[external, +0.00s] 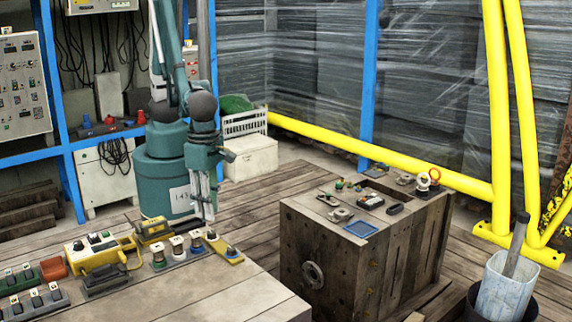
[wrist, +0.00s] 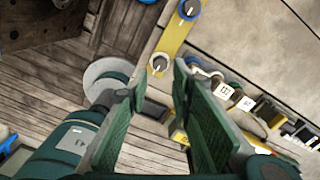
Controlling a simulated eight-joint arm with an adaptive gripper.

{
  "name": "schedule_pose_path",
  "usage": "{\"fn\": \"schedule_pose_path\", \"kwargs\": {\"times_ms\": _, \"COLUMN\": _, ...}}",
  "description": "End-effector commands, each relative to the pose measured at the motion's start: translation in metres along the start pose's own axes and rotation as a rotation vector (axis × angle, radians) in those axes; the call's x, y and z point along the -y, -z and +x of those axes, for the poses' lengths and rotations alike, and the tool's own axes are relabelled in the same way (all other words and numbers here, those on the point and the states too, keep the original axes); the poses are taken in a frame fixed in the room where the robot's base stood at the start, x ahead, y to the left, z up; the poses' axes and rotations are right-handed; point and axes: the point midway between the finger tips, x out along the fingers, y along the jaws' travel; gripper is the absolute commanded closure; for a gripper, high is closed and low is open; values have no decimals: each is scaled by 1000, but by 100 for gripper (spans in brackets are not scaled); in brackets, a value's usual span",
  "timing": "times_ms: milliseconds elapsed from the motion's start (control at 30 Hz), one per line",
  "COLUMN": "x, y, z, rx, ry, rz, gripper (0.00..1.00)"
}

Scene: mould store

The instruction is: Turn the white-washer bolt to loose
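The white-washer bolt (wrist: 158,64) has a dark slotted head in a pale ring on a narrow yellow plate (wrist: 172,37). A second bolt with a blue washer (wrist: 189,10) sits farther along this plate. In the external view the yellow plate (external: 222,247) lies at the back edge of the near wooden table. My gripper (external: 207,216) points down over the plate's far end. In the wrist view my gripper (wrist: 160,86) is open and empty, and the white-washer bolt shows just beyond the gap between the fingertips. I cannot tell the height between them.
Left of the plate stand several white-capped knobs (external: 178,247), a yellow device (external: 100,250) and green and grey switch blocks (external: 36,277). A wooden crate (external: 330,255) with small parts on top stands to the right. The table's front right is clear.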

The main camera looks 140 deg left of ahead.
Motion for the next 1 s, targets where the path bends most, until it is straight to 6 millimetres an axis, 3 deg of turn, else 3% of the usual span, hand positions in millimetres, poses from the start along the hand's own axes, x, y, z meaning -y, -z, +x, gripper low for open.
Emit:
{"fn": "schedule_pose_path", "kwargs": {"times_ms": 267, "x": 0, "y": 0, "z": 15, "rx": 0, "ry": 0, "rz": -1, "gripper": 77}}
{"fn": "schedule_pose_path", "kwargs": {"times_ms": 800, "x": 0, "y": 0, "z": 68, "rx": 0, "ry": 0, "rz": -1, "gripper": 77}}
{"fn": "schedule_pose_path", "kwargs": {"times_ms": 1000, "x": 0, "y": 0, "z": 76, "rx": 0, "ry": 0, "rz": -1, "gripper": 77}}
